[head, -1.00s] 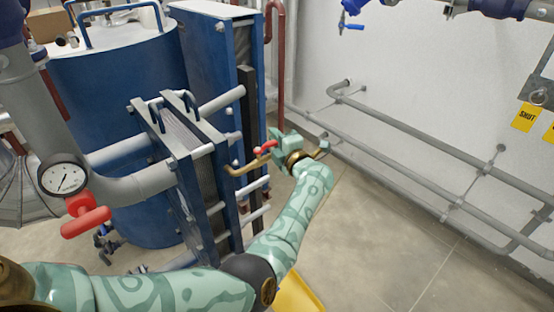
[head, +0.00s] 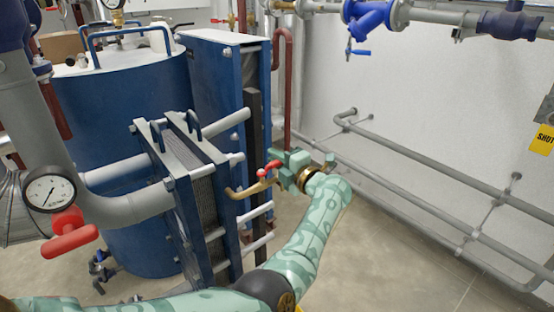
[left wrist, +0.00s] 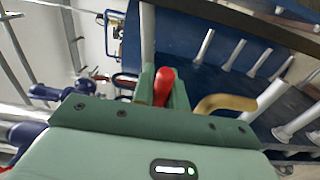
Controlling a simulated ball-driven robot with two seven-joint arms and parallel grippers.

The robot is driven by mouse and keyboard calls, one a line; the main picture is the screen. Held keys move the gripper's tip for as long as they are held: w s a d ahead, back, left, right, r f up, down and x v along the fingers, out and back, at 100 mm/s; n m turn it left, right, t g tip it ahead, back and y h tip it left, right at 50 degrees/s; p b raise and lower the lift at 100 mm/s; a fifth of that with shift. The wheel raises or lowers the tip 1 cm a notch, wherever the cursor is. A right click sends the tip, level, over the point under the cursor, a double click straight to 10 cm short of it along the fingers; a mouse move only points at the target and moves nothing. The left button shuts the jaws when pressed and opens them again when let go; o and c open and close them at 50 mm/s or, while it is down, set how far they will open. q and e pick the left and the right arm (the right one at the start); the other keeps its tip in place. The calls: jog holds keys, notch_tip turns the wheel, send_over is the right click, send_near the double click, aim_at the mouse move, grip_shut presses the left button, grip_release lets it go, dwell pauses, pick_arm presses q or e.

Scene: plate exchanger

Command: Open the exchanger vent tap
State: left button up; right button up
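The vent tap is a brass fitting (head: 245,191) with a red handle (head: 270,168), on the right side of the blue plate exchanger (head: 181,155). My left gripper (head: 275,163) is at the handle, its arm reaching up from below. In the left wrist view the red handle (left wrist: 164,84) stands between the two close-set green fingers (left wrist: 164,92) and fills the gap between them. The curved brass pipe (left wrist: 224,103) shows just right of the fingers. The handle's lower part is hidden by the gripper. My right gripper is not in view.
A large blue tank (head: 125,85) stands behind the exchanger. A pressure gauge (head: 49,192) and a red valve handle (head: 70,236) are at the left. Grey pipes (head: 410,155) run along the white wall. The floor at right is clear.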

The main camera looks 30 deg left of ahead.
pick_arm(q)
jog(key=o, duration=0.4)
jog(key=shift+a, duration=0.1)
jog(key=p+v, duration=0.3)
jog(key=v, duration=1.3)
jog(key=shift+f, duration=0.15)
